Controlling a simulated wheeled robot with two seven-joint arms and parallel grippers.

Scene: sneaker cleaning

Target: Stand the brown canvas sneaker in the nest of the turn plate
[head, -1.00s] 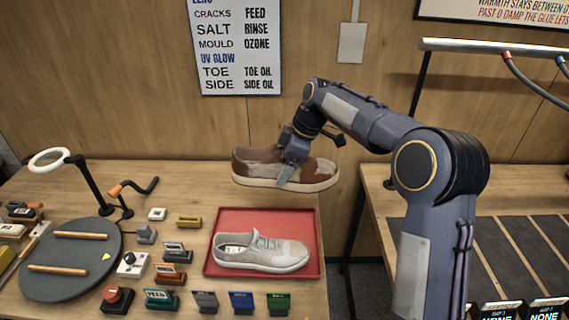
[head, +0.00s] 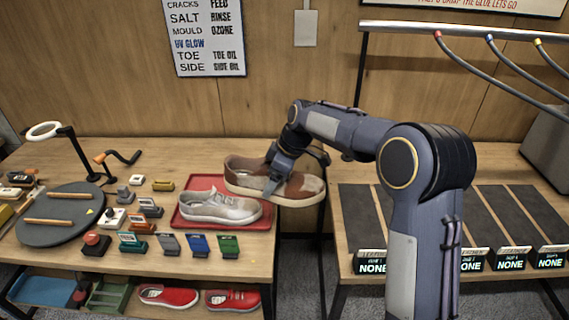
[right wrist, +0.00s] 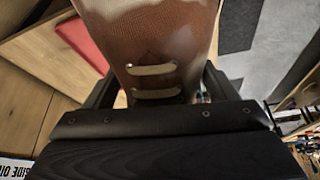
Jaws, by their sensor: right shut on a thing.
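The brown canvas sneaker (head: 245,173) is held in the air by my right gripper (head: 276,183), above the right edge of the red tray. It is level, sole down, with a pale patch on its side. In the right wrist view the brown sneaker (right wrist: 150,40) fills the space between the jaws, its laces close to the gripper. The turn plate (head: 45,236) is a dark round disc at the left of the table, with two wooden bars (head: 62,195) and a yellow triangle mark on it. Its nest is empty. My left gripper is not in view.
A grey-white sneaker (head: 220,208) lies in the red tray (head: 262,223). Several small labelled blocks and a red button (head: 95,240) stand between tray and plate. A lamp with a white ring (head: 43,131) and a crank (head: 118,157) rise behind the plate. Red sneakers (head: 168,296) sit on the shelf below.

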